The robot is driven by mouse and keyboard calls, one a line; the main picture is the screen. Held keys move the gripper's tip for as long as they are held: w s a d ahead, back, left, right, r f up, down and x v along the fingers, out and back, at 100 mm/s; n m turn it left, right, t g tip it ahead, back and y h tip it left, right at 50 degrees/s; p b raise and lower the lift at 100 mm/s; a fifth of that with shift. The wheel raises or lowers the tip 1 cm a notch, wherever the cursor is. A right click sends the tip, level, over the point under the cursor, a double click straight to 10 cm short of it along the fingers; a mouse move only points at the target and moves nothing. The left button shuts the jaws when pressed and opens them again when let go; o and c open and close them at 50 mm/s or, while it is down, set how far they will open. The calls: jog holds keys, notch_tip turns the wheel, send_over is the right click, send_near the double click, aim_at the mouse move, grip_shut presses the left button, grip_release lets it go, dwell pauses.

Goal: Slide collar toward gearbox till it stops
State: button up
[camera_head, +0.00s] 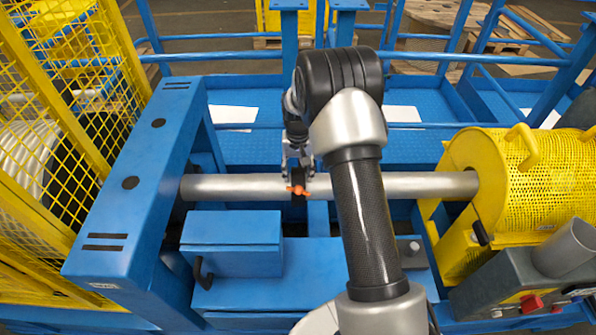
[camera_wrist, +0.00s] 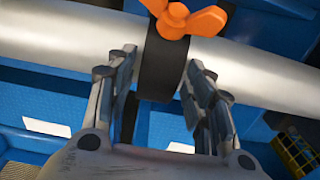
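A black collar (camera_head: 298,183) with an orange wing screw (camera_head: 297,190) sits around a silver shaft (camera_head: 240,188), left of the shaft's middle. In the wrist view the collar (camera_wrist: 162,70) and wing screw (camera_wrist: 184,18) are close up. My gripper (camera_head: 298,165) reaches the collar from behind the shaft. In the wrist view its fingers (camera_wrist: 163,85) stand on either side of the collar, very near its faces. Whether they press on it I cannot tell. No gearbox is clearly identifiable; the shaft runs between a blue housing (camera_head: 140,170) and a yellow guarded unit (camera_head: 530,180).
A blue box (camera_head: 232,245) with a black handle stands below the shaft at left. A grey control box (camera_head: 510,290) with a red switch is at lower right. Yellow mesh (camera_head: 60,100) fences the left side. The shaft looks bare on both sides of the collar.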

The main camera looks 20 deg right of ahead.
grip_shut()
jog(key=s+d, duration=0.1)
jog(key=d, duration=0.2)
jog(key=s+d+p, duration=0.1)
jog(key=s+d, duration=0.1)
jog(key=d, duration=0.2)
jog(key=s+d, duration=0.1)
jog(key=d, duration=0.3)
jog(key=shift+s+d, duration=0.25)
jog(key=shift+s, duration=0.15)
jog(key=shift+o, duration=0.8)
grip_release()
jog(key=shift+d, duration=0.15)
jog(key=shift+o, duration=0.7)
notch_tip(320, 180, up, 12)
